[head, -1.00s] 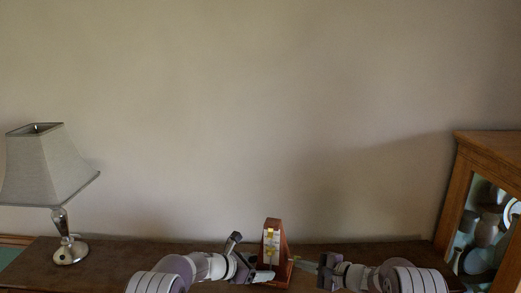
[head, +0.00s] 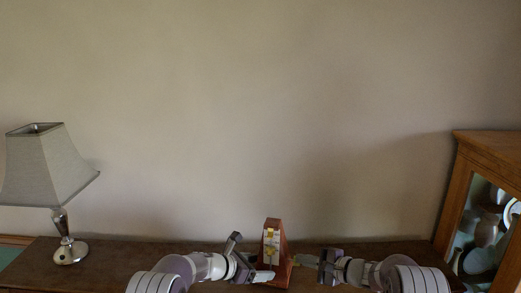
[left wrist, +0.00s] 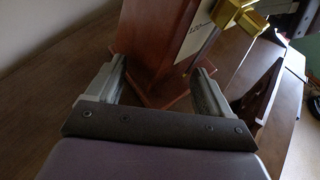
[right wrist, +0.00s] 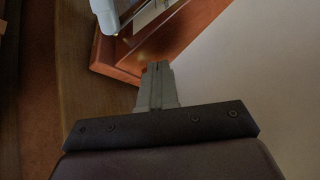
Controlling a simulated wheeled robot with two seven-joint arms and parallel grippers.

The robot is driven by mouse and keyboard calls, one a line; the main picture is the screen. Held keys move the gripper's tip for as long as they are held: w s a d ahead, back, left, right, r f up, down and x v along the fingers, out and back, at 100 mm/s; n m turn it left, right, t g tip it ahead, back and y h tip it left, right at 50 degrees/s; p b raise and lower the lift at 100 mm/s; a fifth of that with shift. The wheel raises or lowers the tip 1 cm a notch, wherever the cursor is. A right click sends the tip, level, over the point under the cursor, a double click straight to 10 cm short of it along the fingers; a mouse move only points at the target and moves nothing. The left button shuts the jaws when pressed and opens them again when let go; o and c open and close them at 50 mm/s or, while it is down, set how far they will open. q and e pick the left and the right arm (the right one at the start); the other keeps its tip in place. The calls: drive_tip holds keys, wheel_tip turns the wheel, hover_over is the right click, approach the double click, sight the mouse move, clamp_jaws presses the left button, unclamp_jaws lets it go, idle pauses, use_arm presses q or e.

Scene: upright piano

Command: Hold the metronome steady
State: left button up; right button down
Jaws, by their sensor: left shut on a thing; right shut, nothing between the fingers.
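The metronome (head: 274,240) is a reddish-brown wooden wedge with a pale scale plate and gold parts. It stands upright on the piano top. My left gripper (head: 268,275) is shut on its lower body. In the left wrist view, the fingers (left wrist: 158,88) lie on either side of the wooden body (left wrist: 158,38). My right gripper (head: 298,259) is shut and empty, its tips close to the metronome's right side. In the right wrist view, the closed fingers (right wrist: 157,80) point toward the metronome's base (right wrist: 118,65); I cannot tell whether they touch it.
A lamp (head: 48,170) with a grey shade stands on the left of the dark piano top (head: 110,258). A glass-fronted wooden cabinet (head: 462,190) holding crockery is at the right. A plain wall (head: 250,110) is behind. The top is clear between lamp and left arm.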

drive_tip(key=d, duration=0.2)
drive_tip(key=s+d, duration=0.1)
drive_tip(key=d, duration=0.2)
drive_tip(key=shift+s+d, duration=0.25)
drive_tip(key=shift+d, duration=0.15)
drive_tip(key=shift+s+d+f, duration=0.2)
drive_tip(key=shift+s+f, duration=0.85)
drive_tip(key=shift+f, duration=0.2)
drive_tip(key=a, duration=0.2)
drive_tip(key=w+a, duration=0.1)
drive_tip(key=a, duration=0.3)
drive_tip(key=shift+w+a, duration=0.35)
drive_tip(key=shift+w+d, duration=0.15)
drive_tip(key=shift+w, duration=0.45)
drive_tip(key=shift+r, duration=0.3)
